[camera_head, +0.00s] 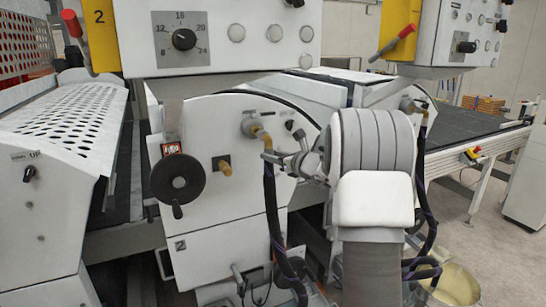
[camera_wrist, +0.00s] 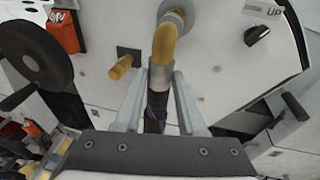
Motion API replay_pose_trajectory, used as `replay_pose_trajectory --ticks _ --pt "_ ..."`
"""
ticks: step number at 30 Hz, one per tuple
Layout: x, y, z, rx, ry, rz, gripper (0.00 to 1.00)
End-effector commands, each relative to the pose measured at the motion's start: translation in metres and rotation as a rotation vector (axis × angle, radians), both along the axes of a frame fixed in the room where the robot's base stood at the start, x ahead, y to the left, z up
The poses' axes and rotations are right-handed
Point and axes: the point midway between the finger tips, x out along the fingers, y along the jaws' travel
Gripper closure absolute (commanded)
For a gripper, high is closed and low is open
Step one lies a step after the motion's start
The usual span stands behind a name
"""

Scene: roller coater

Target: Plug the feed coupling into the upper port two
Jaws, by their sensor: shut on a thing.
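The feed coupling (camera_wrist: 164,42) is a yellow elbow with a grey collar and a dark hose below it. It is at top centre in the wrist view and also shows in the head view (camera_head: 263,137). My gripper (camera_wrist: 159,76) is shut on it at the collar, one finger on each side. The elbow's upper end meets a round grey upper port (camera_wrist: 178,18) on the white panel, also visible in the head view (camera_head: 249,126). I cannot tell how deep it sits. The hose (camera_head: 273,215) hangs below my gripper.
A yellow stub fitting (camera_head: 224,168) on a dark square plate sits lower left of the port. A black handwheel (camera_head: 178,180) is farther left. A knob marked UP (camera_wrist: 272,34) is right in the wrist view. A pail (camera_head: 455,285) stands lower right.

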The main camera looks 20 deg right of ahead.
Motion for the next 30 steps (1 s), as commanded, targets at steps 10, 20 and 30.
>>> replay_pose_trajectory --ticks 10,20,30 --pt "0.0002 -0.0001 0.0009 -0.001 -0.002 0.000 1.00" --pt "0.0017 0.0002 0.0013 -0.001 -0.002 0.000 1.00" --pt "0.0094 0.0006 0.0010 0.000 -0.002 0.001 1.00"
